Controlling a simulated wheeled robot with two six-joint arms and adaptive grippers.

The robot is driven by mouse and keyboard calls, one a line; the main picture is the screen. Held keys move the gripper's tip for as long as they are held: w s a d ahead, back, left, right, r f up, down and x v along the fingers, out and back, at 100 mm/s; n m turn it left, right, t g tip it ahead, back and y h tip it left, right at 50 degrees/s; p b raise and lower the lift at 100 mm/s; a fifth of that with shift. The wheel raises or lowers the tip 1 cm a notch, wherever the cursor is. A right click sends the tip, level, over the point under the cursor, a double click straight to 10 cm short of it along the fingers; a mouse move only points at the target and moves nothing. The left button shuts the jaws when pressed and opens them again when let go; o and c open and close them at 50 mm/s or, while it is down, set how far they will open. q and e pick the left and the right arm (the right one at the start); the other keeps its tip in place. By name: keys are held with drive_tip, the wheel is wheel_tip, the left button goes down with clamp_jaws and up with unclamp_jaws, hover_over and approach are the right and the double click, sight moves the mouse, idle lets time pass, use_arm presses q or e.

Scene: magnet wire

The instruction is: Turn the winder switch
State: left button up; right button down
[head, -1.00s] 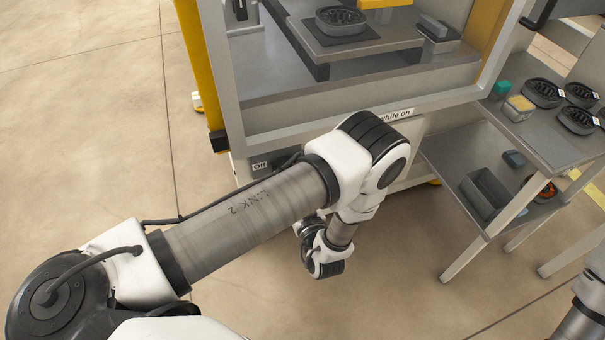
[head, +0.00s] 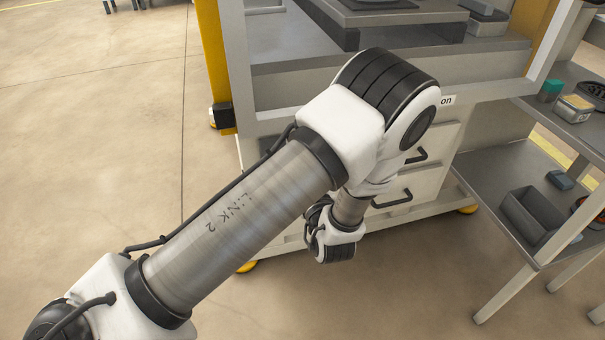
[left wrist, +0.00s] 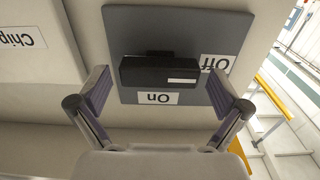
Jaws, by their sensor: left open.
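The winder switch (left wrist: 158,70) is a black block handle with a white mark near its right end, on a grey plate (left wrist: 190,30). In the left wrist view the handle lies crosswise, its marked end close to the upside-down "Off" label (left wrist: 217,63); the "On" label (left wrist: 158,98) is below it. My left gripper (left wrist: 158,88) is open, one finger on each side of the handle, with no visible contact. In the head view my left arm hides the gripper and switch. My right gripper is not in view.
The winder cabinet (head: 440,135) has drawers with black handles and a yellow post (head: 213,60). A side table (head: 505,165) with a grey bin (head: 532,215) on its lower shelf stands at right. A "Chip" label (left wrist: 18,37) is left of the plate. Floor at left is clear.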

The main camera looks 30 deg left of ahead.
use_arm(q)
drive_tip(key=c, duration=1.1)
drive_tip(key=m+p, duration=0.9)
drive_tip(key=m, duration=0.9)
drive_tip(key=shift+d+f, duration=0.1)
drive_tip(key=shift+f, duration=0.05)
drive_tip(key=o, duration=1.1)
